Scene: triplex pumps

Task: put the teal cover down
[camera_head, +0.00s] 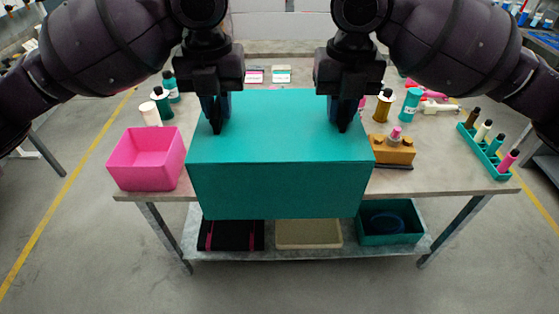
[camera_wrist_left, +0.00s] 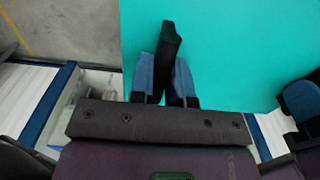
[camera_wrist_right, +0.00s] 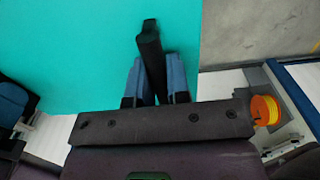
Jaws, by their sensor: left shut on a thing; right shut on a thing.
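The teal cover (camera_head: 280,185) is a large box shape in the middle of the head view, in front of and over the table's near edge. My left gripper (camera_head: 216,122) is shut on a black handle on the left of its top. My right gripper (camera_head: 343,122) is shut on a matching handle on the right. The cover's flat top fills much of the left wrist view (camera_wrist_left: 240,50) and the right wrist view (camera_wrist_right: 70,60). The black handles stand between the blue fingers in both. What lies behind or under the cover is hidden.
A pink bin (camera_head: 148,160) stands left of the cover on the table (camera_head: 440,165). An orange block (camera_head: 394,150) with a pink-topped piece is close on its right. A teal rack (camera_head: 487,150) of bottles is further right. The lower shelf holds a teal bin (camera_head: 390,238) and trays.

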